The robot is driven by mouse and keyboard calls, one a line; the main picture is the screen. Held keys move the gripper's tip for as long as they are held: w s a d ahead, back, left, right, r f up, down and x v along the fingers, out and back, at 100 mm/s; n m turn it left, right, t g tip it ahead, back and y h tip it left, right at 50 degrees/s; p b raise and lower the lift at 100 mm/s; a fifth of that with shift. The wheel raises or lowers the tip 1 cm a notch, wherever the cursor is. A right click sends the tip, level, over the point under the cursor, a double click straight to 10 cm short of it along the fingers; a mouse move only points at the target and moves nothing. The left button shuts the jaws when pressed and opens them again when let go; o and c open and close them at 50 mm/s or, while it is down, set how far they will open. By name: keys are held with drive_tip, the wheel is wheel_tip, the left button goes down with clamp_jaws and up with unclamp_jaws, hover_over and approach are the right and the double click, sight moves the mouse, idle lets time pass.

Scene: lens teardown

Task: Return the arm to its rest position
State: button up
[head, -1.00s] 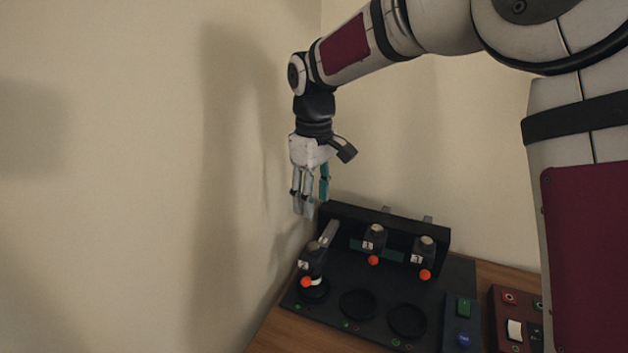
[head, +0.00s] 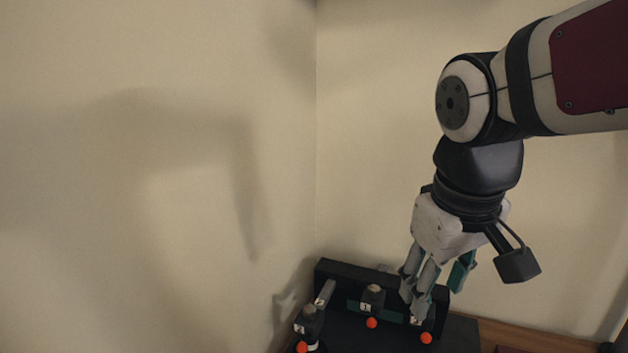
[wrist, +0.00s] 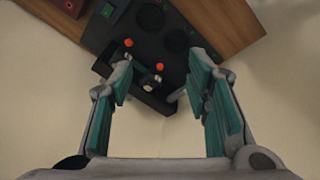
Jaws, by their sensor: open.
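My gripper (head: 432,285) hangs from the bent arm at the right of the head view, fingers pointing down. It is in front of the right part of the black fixture (head: 345,272) and hides some of it. In the wrist view my gripper (wrist: 165,85) has its two teal-padded fingers spread wide, with nothing held between them. The fixture (wrist: 150,98) lies beyond the fingertips, apart from them.
In the head view, dark parts with orange balls (head: 372,323) stand at the fixture, one at its left end (head: 308,325). The wooden table (head: 510,335) shows at lower right. Beige walls meet in a corner behind. Round recesses (wrist: 151,17) show in the wrist view.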

drive_tip(key=s+d+f+m, duration=0.1)
drive_tip(key=s+d+m, duration=0.1)
drive_tip(key=s, duration=0.3)
drive_tip(key=s+d+f+m+t, duration=0.1)
drive_tip(key=s+d+f, duration=0.1)
drive_tip(key=s, duration=0.4)
drive_tip(key=shift+m+y, duration=0.3)
drive_tip(key=shift+m, duration=0.1)
